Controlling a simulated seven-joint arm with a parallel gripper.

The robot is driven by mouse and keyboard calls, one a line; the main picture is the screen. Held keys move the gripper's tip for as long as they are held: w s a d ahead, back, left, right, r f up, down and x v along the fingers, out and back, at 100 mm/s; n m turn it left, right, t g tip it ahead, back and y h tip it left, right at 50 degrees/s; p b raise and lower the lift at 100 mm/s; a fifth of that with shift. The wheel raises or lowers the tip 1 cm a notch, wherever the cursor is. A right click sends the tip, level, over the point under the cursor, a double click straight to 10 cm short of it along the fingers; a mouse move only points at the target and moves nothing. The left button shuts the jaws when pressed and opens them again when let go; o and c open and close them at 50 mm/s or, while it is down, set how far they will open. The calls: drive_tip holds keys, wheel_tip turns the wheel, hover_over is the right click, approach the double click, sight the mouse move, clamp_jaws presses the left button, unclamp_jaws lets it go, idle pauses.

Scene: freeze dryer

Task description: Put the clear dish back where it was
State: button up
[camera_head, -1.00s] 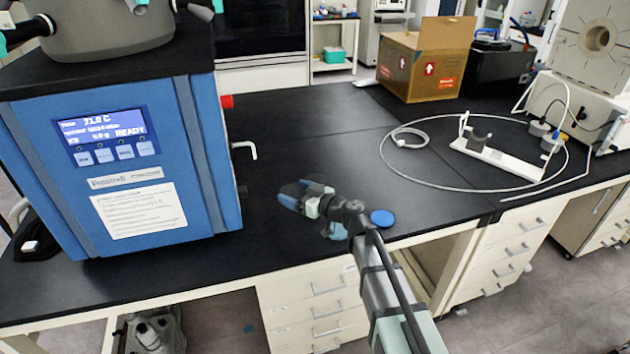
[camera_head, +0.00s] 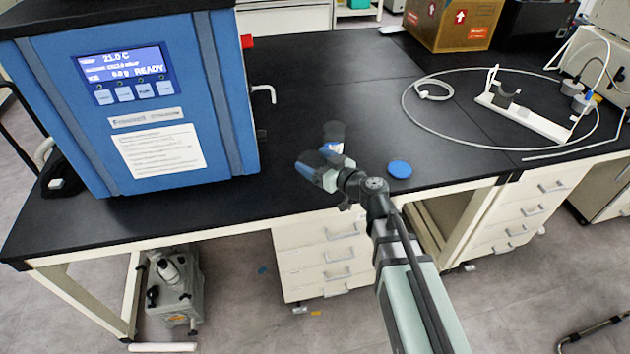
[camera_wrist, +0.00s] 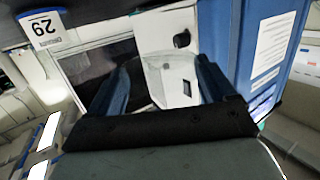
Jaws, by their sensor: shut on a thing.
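My gripper (camera_head: 318,153) is held out over the black bench top, near its front edge and to the right of the blue freeze dryer. In the wrist view its two blue fingers (camera_wrist: 165,85) stand on either side of a see-through, pale clear dish (camera_wrist: 168,72), and the gripper is shut on it. The dish's outline is faint against the white and dark background. In the head view the dish is hard to tell from the fingers. The gap between it and the bench cannot be judged.
The blue freeze dryer (camera_head: 130,105) stands at left, with a tap (camera_head: 264,92) on its side. A blue disc (camera_head: 400,169) lies right of my gripper. A white stand (camera_head: 525,118) inside a looped tube and a cardboard box (camera_head: 455,25) are farther back. The middle bench is bare.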

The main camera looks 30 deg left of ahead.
sight(316, 187)
drive_tip(key=shift+f, duration=4)
drive_tip(key=shift+f, duration=0.2)
drive_tip(key=o, duration=0.9)
drive_tip(key=shift+r, duration=0.15)
drive_tip(key=shift+v, duration=3.75)
